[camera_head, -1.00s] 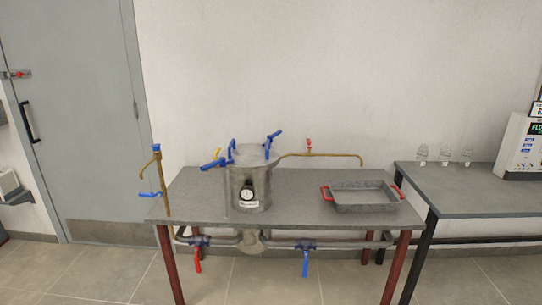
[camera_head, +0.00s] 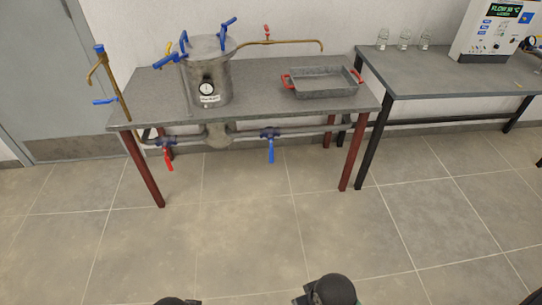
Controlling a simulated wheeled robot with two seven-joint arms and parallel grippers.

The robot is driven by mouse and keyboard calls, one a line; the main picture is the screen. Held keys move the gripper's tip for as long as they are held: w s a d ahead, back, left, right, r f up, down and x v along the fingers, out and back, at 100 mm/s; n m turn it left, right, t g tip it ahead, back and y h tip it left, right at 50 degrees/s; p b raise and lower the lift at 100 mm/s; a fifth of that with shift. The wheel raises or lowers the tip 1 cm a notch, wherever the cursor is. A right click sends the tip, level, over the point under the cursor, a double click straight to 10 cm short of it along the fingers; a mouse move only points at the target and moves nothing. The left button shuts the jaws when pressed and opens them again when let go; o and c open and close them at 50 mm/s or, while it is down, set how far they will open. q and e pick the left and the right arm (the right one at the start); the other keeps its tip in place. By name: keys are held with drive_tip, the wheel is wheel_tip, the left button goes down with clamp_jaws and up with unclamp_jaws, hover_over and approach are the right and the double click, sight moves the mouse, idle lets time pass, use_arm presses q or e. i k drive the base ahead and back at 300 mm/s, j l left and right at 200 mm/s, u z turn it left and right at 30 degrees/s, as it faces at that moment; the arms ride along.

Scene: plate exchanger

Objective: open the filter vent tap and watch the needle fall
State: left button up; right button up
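The steel filter housing (camera_head: 208,72) stands upright on the grey table at the left, with several blue clamp handles round its lid. A round pressure gauge (camera_head: 207,88) is on its front above a white label; the needle is too small to read. A brass pipe (camera_head: 285,41) runs right from the lid and ends in a downturned spout. A small red-handled tap (camera_head: 267,33) sits on this pipe. A yellow handle (camera_head: 169,47) shows at the lid's left. Two dark rounded parts of mine show at the bottom edge; neither gripper's fingers are in view.
A grey tray (camera_head: 324,88) with red handles stands on the table, under the spout's side. Red-handled (camera_head: 168,160) and blue-handled (camera_head: 271,151) valves hang below the table. A right-hand bench (camera_head: 440,78) bears glass jars and a display unit (camera_head: 492,32). The floor in front is clear.

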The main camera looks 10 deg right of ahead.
sight(168, 47)
drive_tip(key=i+l+u, duration=0.1)
drive_tip(key=i+u, duration=0.3)
drive_tip(key=i, duration=0.7)
